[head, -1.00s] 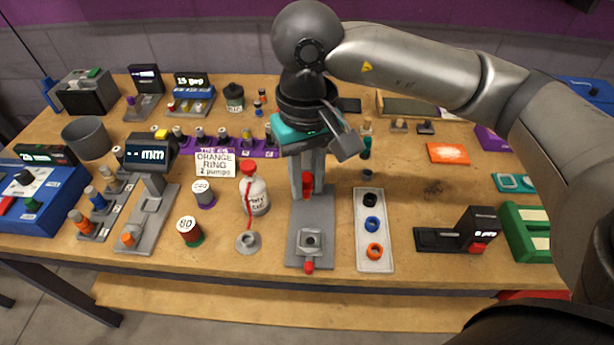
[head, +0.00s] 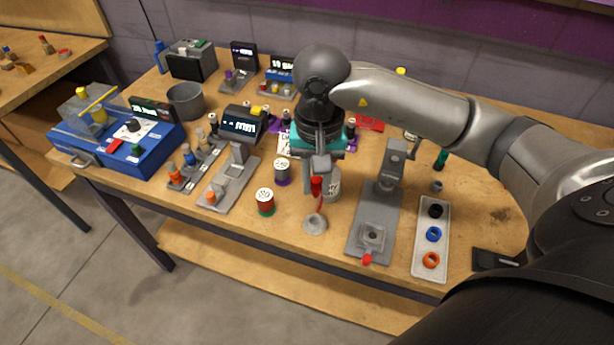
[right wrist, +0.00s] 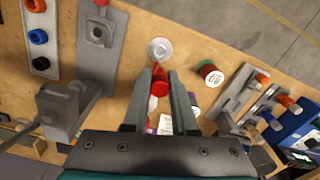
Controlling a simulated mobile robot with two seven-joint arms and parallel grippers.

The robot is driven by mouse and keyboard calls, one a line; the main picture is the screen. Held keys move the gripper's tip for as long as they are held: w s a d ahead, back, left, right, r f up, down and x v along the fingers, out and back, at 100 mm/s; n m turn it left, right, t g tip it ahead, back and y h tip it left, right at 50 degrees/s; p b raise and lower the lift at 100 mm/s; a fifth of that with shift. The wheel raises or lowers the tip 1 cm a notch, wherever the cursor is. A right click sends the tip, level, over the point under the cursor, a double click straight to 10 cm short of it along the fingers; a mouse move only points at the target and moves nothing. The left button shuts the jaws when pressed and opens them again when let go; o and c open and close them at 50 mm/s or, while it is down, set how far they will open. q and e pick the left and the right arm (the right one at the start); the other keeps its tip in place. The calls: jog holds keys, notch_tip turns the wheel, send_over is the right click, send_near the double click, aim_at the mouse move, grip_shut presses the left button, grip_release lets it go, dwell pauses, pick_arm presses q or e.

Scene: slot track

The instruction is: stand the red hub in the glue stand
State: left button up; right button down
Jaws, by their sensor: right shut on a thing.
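My right gripper (head: 318,190) points down and is shut on the red hub (head: 316,185). The hub also shows between the two fingers in the right wrist view (right wrist: 160,82). A small round grey stand (head: 315,225), which looks like the glue stand, is on the table just in front of the gripper, towards the table's front edge. It also shows past the fingertips in the right wrist view (right wrist: 160,50). The hub is apart from it and above the table. A white bottle (head: 334,184) with a red tube is partly hidden behind the gripper. My left gripper is not in view.
A grey press-like fixture (head: 373,236) with a red knob stands right of the stand. A white tray (head: 430,265) with black, blue and orange rings lies further right. A red-and-green spool (head: 265,202) stands left. Bare table lies between spool and stand.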

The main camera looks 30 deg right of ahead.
jog(key=shift+f+b, duration=1.7)
jog(key=shift+f, duration=1.4)
notch_tip(320, 180, down, 3)
jog(key=b, duration=0.2)
jog(key=shift+r+b, duration=0.15)
jog(key=shift+b, duration=0.2)
jog(key=c, duration=0.6)
grip_release()
jog(key=shift+c, duration=0.2)
jog(key=shift+r, duration=0.25)
notch_tip(320, 180, up, 14)
jog(key=p, duration=0.2)
jog(key=shift+f+p, duration=0.25)
jog(key=shift+p, duration=0.05)
jog(key=shift+r, duration=0.6)
